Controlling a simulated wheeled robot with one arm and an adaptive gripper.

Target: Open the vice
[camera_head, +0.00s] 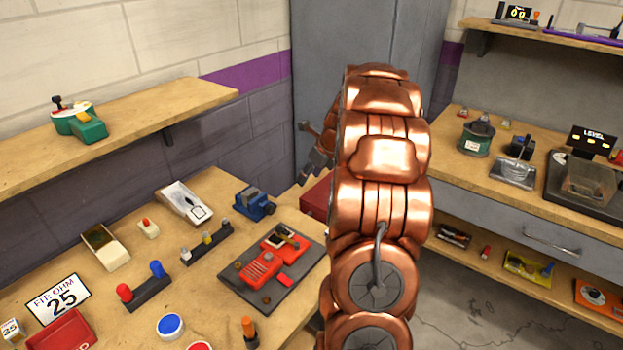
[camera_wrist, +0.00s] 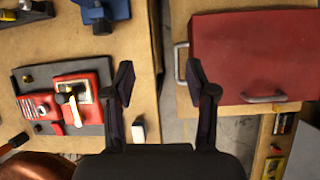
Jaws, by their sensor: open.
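The blue vice (camera_head: 254,203) sits on the left workbench near its back edge, in the head view. In the wrist view only part of the vice (camera_wrist: 100,15) shows, cut off by the top edge, up and left of my fingers. My gripper (camera_wrist: 159,78) is open with nothing between its fingers. It is over the gap between the workbench edge and a red box, apart from the vice. In the head view part of my gripper shows left of my copper arm, and the rest is hidden. The state of the vice's jaws is too small to tell.
A red device on a dark mat (camera_head: 236,289) lies in front of the vice. The red box (camera_wrist: 250,52) with a metal handle stands at right. Switches and several small items cover the left bench (camera_head: 215,330). A second bench (camera_head: 480,210) stands at right.

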